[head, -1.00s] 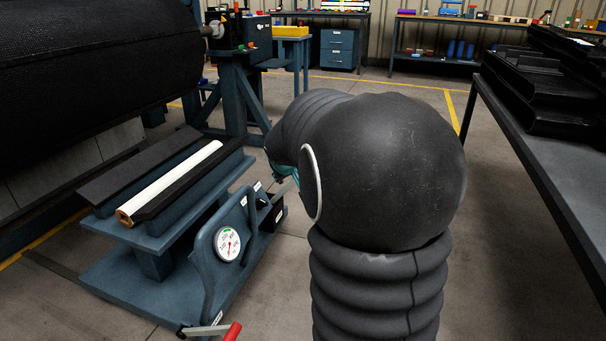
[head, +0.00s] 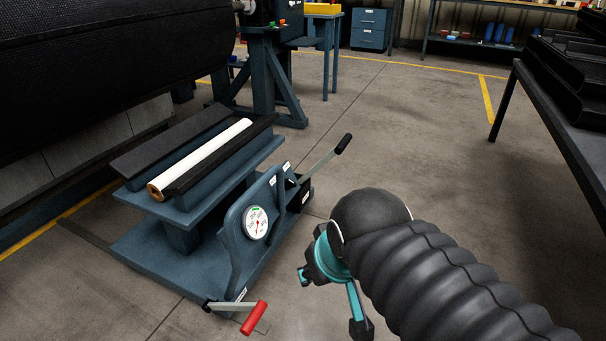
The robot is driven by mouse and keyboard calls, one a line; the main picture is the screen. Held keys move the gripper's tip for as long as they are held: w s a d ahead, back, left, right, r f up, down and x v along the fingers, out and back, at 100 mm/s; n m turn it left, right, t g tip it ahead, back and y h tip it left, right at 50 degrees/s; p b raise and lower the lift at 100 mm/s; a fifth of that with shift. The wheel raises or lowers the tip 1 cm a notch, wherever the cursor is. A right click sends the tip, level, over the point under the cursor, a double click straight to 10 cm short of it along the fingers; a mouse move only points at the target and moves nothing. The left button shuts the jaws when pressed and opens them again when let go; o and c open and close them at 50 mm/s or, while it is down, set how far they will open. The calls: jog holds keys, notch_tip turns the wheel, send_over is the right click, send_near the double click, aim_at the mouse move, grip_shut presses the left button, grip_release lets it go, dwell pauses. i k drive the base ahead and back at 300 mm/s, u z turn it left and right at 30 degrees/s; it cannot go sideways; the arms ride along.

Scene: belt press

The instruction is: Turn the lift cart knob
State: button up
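The blue lift cart (head: 188,270) stands on the floor left of my gripper. Its side plate bears a round white gauge (head: 256,223). A crank with a red handle (head: 254,317) sticks out at its low front corner. A lever with a black grip (head: 343,143) rises from a black box at its right end. My gripper (head: 331,303), teal and black, is right of the cart, above the floor and apart from the red handle and the lever. Its fingers appear spread and empty; my arm hides part of it.
A white roll (head: 200,158) lies on the cart's top between dark pads. A large black roller (head: 110,55) fills the upper left. A dark table (head: 560,120) with black trays stands at right. The floor (head: 410,130) between cart and table is clear.

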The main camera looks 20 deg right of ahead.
aim_at(289, 183)
jog(key=z, duration=0.15)
jog(key=i, duration=0.4)
jog(key=u, duration=0.9)
